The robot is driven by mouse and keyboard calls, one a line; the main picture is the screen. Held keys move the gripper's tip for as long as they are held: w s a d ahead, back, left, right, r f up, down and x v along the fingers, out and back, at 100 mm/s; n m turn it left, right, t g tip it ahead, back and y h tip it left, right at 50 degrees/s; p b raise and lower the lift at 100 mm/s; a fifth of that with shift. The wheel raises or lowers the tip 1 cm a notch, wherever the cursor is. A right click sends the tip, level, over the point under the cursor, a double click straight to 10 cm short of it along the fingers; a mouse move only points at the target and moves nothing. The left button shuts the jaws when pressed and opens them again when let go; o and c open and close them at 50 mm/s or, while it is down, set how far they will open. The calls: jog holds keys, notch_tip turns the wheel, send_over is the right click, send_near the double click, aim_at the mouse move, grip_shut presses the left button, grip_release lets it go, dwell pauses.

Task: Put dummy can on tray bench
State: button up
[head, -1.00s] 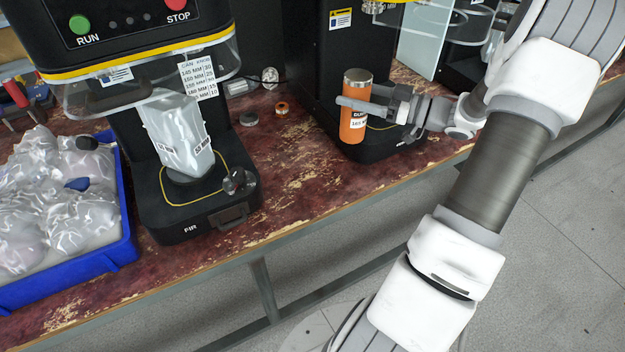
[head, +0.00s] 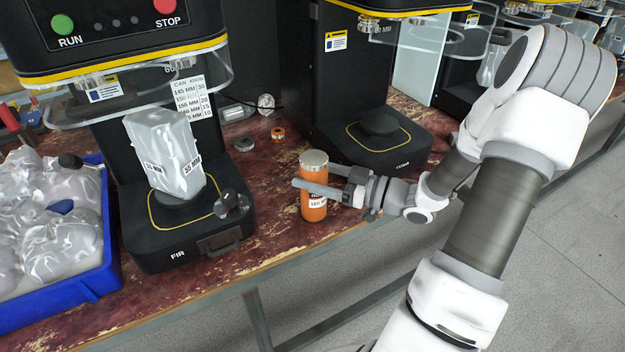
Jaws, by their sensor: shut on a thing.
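The dummy can is an orange cylinder (head: 314,207) with a silver top and a white label, upright near the front edge of the bench. My gripper (head: 318,188) is shut on it from the right, with a finger across its upper side. Whether the can's base touches the bench or hangs just above it I cannot tell. The bench (head: 285,235) has a worn dark red top, bare around the can. A blue tray (head: 112,262) of clear bags stands on it at the far left.
Another seamer (head: 380,140) with an empty plate stands behind my gripper. A small orange-brown ring (head: 278,134) and a dark ring (head: 244,144) lie at the back.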

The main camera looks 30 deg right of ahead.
jog(key=shift+f, duration=0.1)
jog(key=shift+f, duration=0.1)
jog(key=o, duration=1.5)
jog(key=shift+o, duration=0.2)
jog(key=shift+s+d+r, duration=0.2)
jog(key=shift+d, duration=0.05)
jog(key=p+v, duration=0.3)
jog(key=v, duration=0.8)
jog(key=shift+d, duration=0.15)
jog(key=shift+s+f, duration=0.1)
jog(key=shift+s, duration=0.05)
